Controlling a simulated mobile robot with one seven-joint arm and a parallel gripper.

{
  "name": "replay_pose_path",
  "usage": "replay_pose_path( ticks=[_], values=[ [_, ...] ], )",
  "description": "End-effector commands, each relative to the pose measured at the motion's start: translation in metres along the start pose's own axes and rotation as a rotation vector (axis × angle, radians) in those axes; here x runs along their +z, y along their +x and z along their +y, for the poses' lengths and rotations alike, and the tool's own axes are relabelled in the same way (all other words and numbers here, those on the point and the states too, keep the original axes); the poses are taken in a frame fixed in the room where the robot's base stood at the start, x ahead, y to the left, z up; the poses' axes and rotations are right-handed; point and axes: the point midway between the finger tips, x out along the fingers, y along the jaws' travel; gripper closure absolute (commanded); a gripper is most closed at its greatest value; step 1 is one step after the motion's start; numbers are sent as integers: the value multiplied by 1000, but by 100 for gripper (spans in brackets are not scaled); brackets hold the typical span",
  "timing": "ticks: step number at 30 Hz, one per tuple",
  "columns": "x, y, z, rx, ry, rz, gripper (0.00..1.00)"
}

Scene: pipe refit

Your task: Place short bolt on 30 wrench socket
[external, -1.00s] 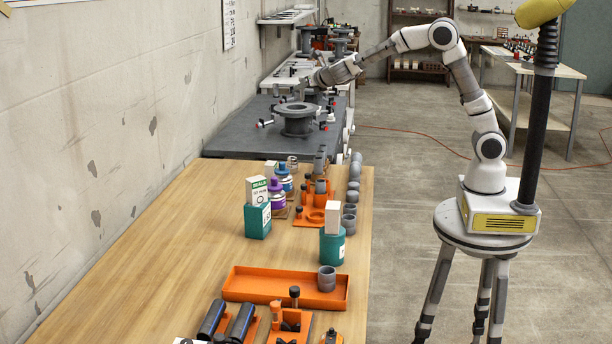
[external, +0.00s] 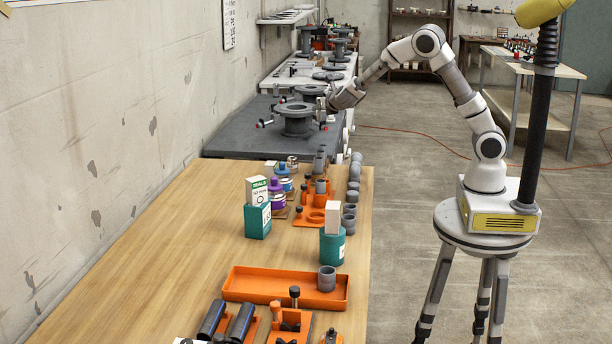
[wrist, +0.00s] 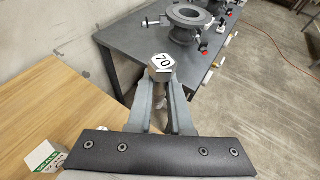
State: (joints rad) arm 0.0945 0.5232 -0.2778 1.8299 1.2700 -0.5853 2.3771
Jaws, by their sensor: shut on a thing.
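My gripper (external: 326,106) is above the right edge of the dark grey table, next to a grey flanged pipe part. In the wrist view my gripper (wrist: 162,82) is shut on a bolt (wrist: 161,62). Several grey cup-like pieces (external: 354,182) stand in a row along the wooden table's right edge. They may be sockets, but their sizes are too small to read, so I cannot tell which is the 30 wrench socket.
The flanged pipe part (external: 297,121) stands on the dark table (external: 240,132). The wooden table (external: 170,235) holds teal boxes (external: 257,222), bottles, orange holders (external: 312,217) and an orange tray (external: 262,287). Its left half is clear.

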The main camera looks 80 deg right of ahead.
Motion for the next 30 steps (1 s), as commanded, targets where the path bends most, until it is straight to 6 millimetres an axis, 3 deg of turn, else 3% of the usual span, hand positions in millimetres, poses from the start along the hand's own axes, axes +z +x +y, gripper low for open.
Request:
replay_pose_path(
  ticks=[5,19,26,30],
  values=[
    [-15,5,11,2,-2,-1,100],
    [-72,16,104,2,-1,-2,100],
    [-83,18,116,0,0,-1,100],
    [-100,25,116,0,-3,0,100]
  ],
)
